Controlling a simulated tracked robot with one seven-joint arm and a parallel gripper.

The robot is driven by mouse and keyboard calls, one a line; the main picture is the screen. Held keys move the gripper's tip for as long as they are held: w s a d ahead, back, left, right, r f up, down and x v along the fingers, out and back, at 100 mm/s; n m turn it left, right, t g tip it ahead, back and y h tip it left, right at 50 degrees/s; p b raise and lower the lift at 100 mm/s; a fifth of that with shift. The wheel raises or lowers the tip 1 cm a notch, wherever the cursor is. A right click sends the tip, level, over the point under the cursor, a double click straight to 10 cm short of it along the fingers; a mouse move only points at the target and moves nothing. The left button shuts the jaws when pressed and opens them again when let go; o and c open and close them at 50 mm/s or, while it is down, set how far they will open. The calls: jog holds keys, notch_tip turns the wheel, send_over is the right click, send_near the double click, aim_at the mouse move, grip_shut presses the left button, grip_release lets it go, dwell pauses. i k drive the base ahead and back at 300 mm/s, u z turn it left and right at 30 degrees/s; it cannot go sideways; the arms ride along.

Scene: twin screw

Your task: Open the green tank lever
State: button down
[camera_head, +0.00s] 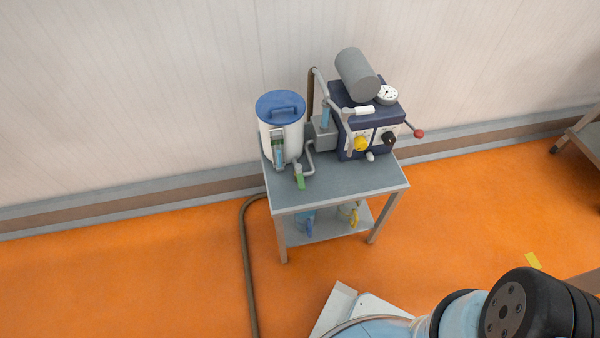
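A white tank (280,131) with a blue lid (281,108) stands at the left back of a small grey metal table (345,181). A small green lever (300,182) sits at the end of a valve low on the tank's right front side, over the tabletop. It points down and toward the table's front edge. My gripper is not in view. Part of my arm (462,318) shows at the bottom right, well apart from the table and the lever.
A dark blue machine with a grey cylinder (357,75), gauge (387,95), yellow knob and red-tipped lever (419,133) stands right of the tank, joined by pipes. Jugs (304,221) sit on the lower shelf. A hose (246,260) runs along the orange floor. A wall stands behind.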

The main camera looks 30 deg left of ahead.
aim_at(298, 167)
jog(key=u, duration=0.85)
jog(key=i, duration=0.15)
jog(key=z, duration=3)
jog(key=k, duration=0.5)
jog(key=u, duration=3.9)
jog(key=k, duration=0.1)
jog(key=z, duration=0.85)
